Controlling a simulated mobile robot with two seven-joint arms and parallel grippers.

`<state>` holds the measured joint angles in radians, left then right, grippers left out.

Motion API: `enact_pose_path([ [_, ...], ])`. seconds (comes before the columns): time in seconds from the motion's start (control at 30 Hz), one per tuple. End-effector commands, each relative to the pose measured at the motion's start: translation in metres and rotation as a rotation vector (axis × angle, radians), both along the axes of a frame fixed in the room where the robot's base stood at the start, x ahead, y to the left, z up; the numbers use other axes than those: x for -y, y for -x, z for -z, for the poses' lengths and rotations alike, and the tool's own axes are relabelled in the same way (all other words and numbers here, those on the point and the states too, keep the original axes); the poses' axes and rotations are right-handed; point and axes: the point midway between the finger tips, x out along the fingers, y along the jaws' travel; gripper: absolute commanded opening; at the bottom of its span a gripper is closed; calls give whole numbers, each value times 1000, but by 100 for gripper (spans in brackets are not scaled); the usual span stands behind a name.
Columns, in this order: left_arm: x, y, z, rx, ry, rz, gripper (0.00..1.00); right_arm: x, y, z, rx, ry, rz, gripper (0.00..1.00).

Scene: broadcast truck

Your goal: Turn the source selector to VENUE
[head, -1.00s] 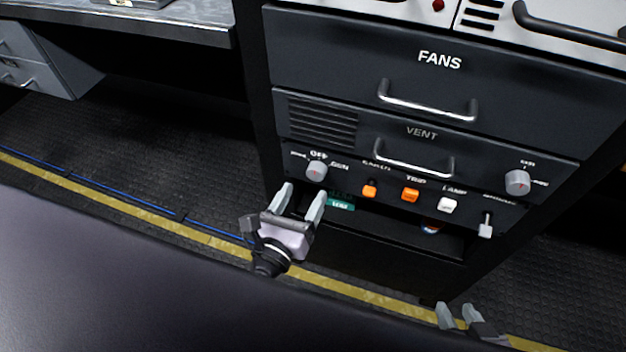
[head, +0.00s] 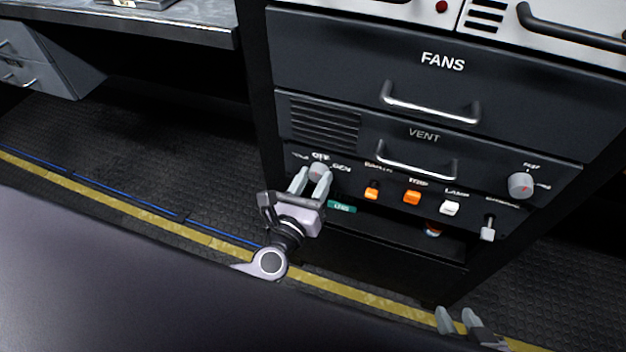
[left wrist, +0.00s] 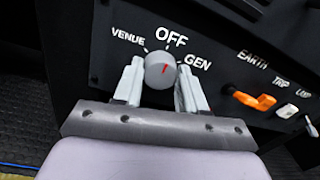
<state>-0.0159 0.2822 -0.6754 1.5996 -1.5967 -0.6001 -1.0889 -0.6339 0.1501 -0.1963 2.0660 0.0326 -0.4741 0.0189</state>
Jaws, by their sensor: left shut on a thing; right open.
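The source selector is a round grey knob (left wrist: 159,71) with a red mark, on the dark panel between the labels VENUE at left, OFF above and GEN at right. In the head view the knob (head: 318,170) shows just past my left fingertips. My left gripper (head: 313,180) is shut on the knob, with one finger on each side, as the left wrist view (left wrist: 160,85) also shows. My right gripper (head: 458,318) is open and empty, low at the bottom right, away from the panel.
Right of the knob are orange switches (head: 412,197), a white LAMP switch (head: 450,207), a lever (head: 488,230) and another grey knob (head: 520,185). Above are the VENT drawer handle (head: 415,165) and FANS drawer handle (head: 430,105). The floor at left is clear.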

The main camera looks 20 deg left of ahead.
Motion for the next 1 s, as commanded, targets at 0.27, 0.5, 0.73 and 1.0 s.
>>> enact_pose_path([
  [0.27, 0, 0, 2, -2, 55, 1, 10, -1, -1, 5, 4, 1, -4, 43],
  [0.5, 0, 1, 5, -7, 210, 2, 10, -14, -7, 4, 40, -8, -32, 43],
  [0.73, 0, 1, 6, -13, 424, 1, 10, -27, -16, -1, 88, -11, -66, 43],
  [1.0, 0, 1, 6, -22, 678, 0, 10, -42, -22, -12, 144, -27, -106, 43],
])
